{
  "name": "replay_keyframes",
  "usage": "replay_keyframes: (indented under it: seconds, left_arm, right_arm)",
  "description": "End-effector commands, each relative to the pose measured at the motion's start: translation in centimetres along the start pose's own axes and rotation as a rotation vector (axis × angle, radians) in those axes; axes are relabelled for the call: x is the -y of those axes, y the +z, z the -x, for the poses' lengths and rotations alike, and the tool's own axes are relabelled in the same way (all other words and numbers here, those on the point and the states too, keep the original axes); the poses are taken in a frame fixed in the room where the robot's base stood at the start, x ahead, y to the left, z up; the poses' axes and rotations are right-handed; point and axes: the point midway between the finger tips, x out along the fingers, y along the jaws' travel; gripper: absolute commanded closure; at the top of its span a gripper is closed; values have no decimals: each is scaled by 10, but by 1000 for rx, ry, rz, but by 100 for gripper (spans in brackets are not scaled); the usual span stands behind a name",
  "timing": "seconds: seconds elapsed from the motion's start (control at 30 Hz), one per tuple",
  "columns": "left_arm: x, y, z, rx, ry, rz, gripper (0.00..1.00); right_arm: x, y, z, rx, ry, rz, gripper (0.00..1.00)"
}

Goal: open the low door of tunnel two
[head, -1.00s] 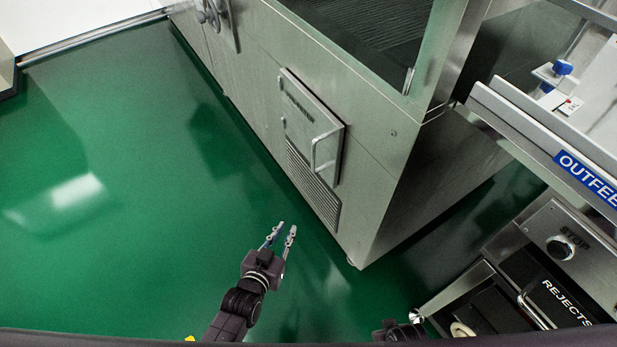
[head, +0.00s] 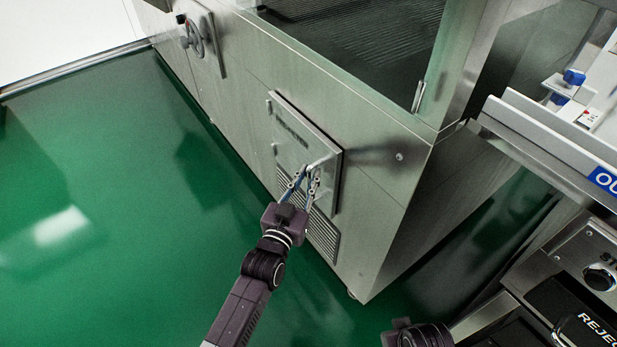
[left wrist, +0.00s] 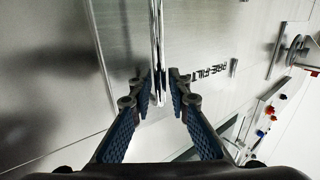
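The low door (head: 308,152) is a small steel panel on the washer's side, and it looks shut. Its bar handle (head: 322,160) is on the right part of the panel. My left gripper (head: 307,178) is at the handle, its fingers apart. In the left wrist view the handle bar (left wrist: 157,45) runs between the two fingertips (left wrist: 159,78), with a gap on the right finger's side. Whether the left finger touches the bar I cannot tell. Lettering that looks like "PRE-FILT" (left wrist: 211,73) shows on the door. My right gripper does not show.
A vent grille (head: 322,237) is below the door. A handwheel (head: 192,38) sits farther along the washer's side. The rejects unit (head: 590,320) and outfeed rail (head: 545,130) stand at the right. The green floor (head: 110,200) at left is clear.

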Motion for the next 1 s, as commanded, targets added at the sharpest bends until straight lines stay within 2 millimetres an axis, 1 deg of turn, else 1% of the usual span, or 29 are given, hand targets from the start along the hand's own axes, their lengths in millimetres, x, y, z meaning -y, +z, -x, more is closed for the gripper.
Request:
replay_keyframes:
  seconds: [0.27,0.4,0.43,0.83,1.0]
  left_arm:
    - [0,0,-2,1,0,0,83]
    - [0,0,-2,1,0,0,98]
    - [0,0,-2,1,0,0,100]
    - [0,0,-1,1,0,0,100]
    - [4,0,3,2,0,-1,100]
  right_arm:
    - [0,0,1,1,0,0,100]
    - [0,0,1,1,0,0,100]
    - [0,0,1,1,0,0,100]
    - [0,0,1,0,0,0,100]
    - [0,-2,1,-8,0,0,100]
